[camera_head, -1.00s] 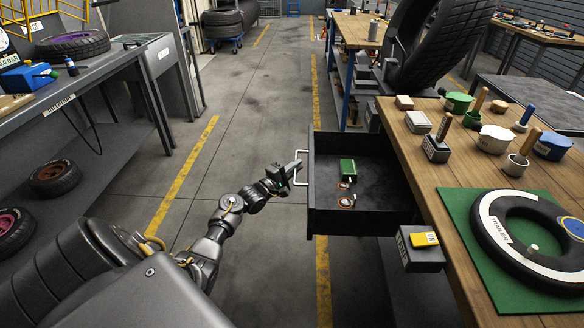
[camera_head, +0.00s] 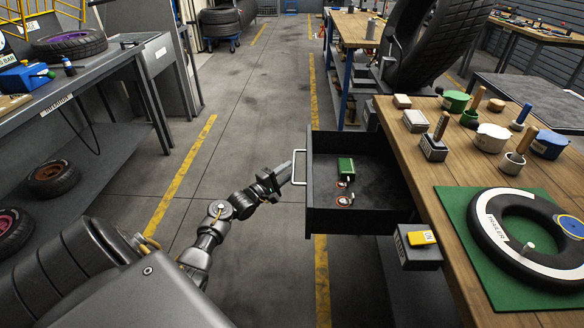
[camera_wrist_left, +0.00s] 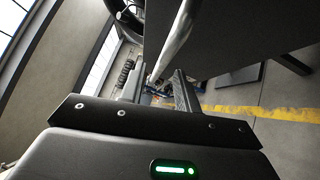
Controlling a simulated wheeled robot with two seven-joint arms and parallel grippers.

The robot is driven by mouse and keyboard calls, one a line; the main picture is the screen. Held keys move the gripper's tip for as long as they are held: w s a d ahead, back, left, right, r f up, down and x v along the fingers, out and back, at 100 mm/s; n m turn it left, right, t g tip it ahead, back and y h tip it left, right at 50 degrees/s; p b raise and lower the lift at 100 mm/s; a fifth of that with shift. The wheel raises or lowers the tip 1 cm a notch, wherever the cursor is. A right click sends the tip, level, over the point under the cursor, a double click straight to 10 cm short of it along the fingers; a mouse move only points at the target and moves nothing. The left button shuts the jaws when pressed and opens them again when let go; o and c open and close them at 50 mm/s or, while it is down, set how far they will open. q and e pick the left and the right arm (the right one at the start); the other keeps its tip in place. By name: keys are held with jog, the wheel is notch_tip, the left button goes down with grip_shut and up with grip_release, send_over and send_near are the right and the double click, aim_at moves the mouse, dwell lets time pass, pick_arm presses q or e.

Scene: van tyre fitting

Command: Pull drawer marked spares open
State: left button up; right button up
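The dark drawer (camera_head: 311,215) stands pulled far out from under the wooden bench, its inside in view. Its front faces away from the head camera, so I cannot read a marking. The metal handle (camera_head: 299,168) is on that front; in the left wrist view the handle (camera_wrist_left: 174,42) is a shiny bar beside the dark front panel (camera_wrist_left: 245,30). My right gripper is out of view.
The drawer holds a green box (camera_head: 346,168) and small ringed items (camera_head: 345,200). A dark box with a yellow part (camera_head: 421,238) hangs below the bench edge. A tyre (camera_head: 530,232) lies on a green mat (camera_head: 455,205). The floor aisle left of the drawer is clear.

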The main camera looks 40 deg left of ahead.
pick_arm(q)
jog(key=s+f, duration=0.1)
jog(key=s, duration=0.6)
jog(key=shift+s+a, duration=0.25)
jog(key=shift+a, duration=0.2)
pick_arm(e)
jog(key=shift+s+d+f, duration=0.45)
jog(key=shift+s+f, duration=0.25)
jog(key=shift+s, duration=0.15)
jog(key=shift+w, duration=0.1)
